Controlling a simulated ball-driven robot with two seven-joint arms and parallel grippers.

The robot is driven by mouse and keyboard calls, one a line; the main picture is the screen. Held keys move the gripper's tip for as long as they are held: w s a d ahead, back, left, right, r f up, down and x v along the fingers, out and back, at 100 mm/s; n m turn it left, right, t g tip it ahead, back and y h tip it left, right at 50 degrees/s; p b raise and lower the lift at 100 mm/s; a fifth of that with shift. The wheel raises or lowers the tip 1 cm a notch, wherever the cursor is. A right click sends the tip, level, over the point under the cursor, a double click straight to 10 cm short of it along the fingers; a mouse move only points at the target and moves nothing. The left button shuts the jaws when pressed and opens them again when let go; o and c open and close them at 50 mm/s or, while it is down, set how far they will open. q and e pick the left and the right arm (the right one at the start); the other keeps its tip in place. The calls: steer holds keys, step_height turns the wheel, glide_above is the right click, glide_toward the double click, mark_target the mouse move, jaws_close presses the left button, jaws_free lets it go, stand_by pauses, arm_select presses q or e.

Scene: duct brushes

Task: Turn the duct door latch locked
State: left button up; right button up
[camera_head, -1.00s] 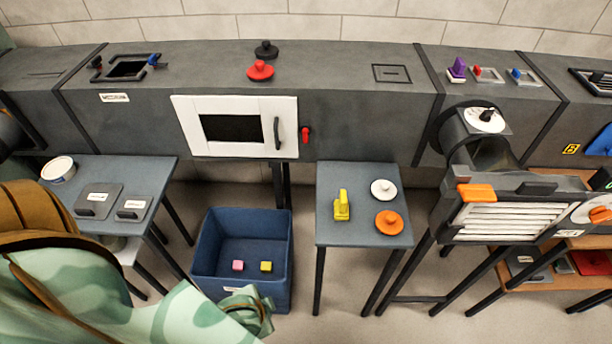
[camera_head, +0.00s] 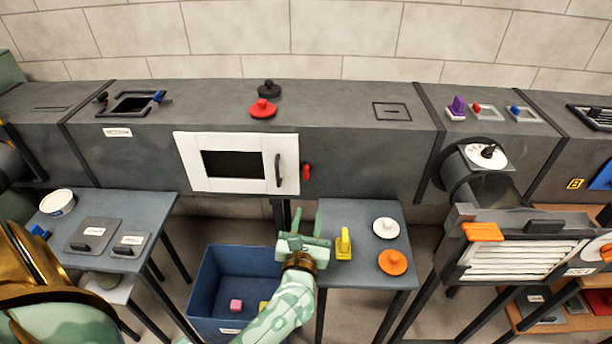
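The duct door (camera_head: 205,183) is a white-framed panel with a dark window and a black handle (camera_head: 278,170), and it looks closed against the duct front. The small red latch (camera_head: 307,172) sits on the duct face just right of the door and looks roughly upright. My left gripper (camera_head: 308,222) is below the latch, in front of the gap between the blue bin and the small table, apart from the latch. Its fingers point up and look spread, with nothing between them. My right gripper is out of view.
The small table (camera_head: 366,278) right of my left gripper holds a yellow block-like tool (camera_head: 344,243), a white knob disc (camera_head: 386,228) and an orange one (camera_head: 393,262). A blue bin (camera_head: 205,290) stands on the floor. Red and black knobs (camera_head: 263,108) sit on the duct top.

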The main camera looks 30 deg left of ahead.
arm_select(q)
steer(key=a+n+g, duration=0.1)
steer(key=n, duration=0.1)
steer(key=y+b, duration=0.1)
steer(key=b, duration=0.2)
glide_toward(306, 172)
steer(key=shift+n, duration=0.3)
steer(key=x, duration=0.8)
steer(key=shift+w+a, duration=0.1)
steer(key=shift+w, duration=0.15)
jaws_close()
